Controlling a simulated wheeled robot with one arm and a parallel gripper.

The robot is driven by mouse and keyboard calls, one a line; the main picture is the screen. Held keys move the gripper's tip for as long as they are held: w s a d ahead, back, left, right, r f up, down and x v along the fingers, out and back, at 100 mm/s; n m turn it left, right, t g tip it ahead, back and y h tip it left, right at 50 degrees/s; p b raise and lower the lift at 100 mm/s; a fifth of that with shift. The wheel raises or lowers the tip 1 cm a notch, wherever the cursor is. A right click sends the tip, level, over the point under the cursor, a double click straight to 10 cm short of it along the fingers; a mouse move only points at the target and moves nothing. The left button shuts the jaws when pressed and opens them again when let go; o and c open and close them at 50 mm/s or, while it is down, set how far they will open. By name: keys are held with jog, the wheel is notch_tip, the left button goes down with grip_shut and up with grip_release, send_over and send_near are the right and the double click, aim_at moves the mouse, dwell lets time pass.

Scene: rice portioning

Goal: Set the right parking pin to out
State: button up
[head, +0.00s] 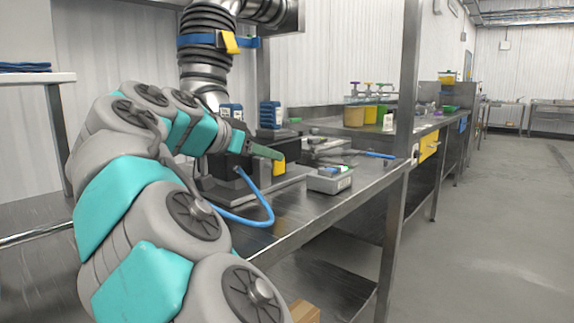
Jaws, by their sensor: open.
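My grey and teal arm reaches from the bottom of the head view up to a dark machine (222,178) on the steel bench. My gripper (266,152) is seen from the side at the machine's right side, with a green finger pointing right. It is open, and I see nothing held in it. A small yellow part (279,164) shows just below and behind the finger; I cannot tell whether they touch. I cannot make out the right parking pin or its position.
A blue hose (262,221) loops over the steel bench (300,210). A small grey box (329,180) sits near the bench's right edge. A steel post (407,80) stands at that edge. Containers with coloured pumps (354,115) stand farther back. The floor (495,230) at right is clear.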

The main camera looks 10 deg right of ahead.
jog(key=x, duration=0.8)
jog(key=shift+a+f+p, duration=0.1)
jog(key=shift+p, duration=0.2)
jog(key=shift+c, duration=0.3)
grip_shut()
dwell(0.8)
